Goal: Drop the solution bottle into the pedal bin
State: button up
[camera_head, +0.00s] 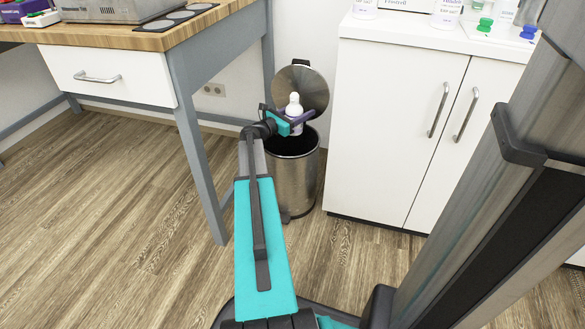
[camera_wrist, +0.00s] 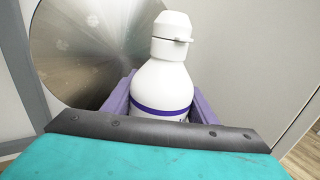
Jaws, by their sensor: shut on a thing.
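The solution bottle (camera_head: 294,107) is white with a white cap and a purple band. It stands upright between the fingers of my gripper (camera_head: 296,118), which is shut on it. In the wrist view the bottle (camera_wrist: 163,85) sits between the two purple fingers of my gripper (camera_wrist: 160,105); its lower part is hidden. The pedal bin (camera_head: 296,180) is a steel cylinder with its round lid (camera_head: 312,82) raised at the back. The bottle is above the bin's dark opening, in front of the lid. The lid also shows behind the bottle in the wrist view (camera_wrist: 75,50).
A wooden-topped desk (camera_head: 150,40) with a white drawer and grey legs stands left of the bin. A white cabinet (camera_head: 390,130) stands close on the right, with bottles on top. A wall with a socket (camera_head: 213,89) is behind. The wooden floor (camera_head: 110,200) at left is clear.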

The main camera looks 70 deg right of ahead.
jog(key=shift+f+b, duration=1.35)
jog(key=shift+f, duration=0.35)
jog(key=o, duration=1.5)
jog(key=shift+c, duration=0.2)
jog(key=p+v, duration=0.5)
jog(key=v, duration=0.7)
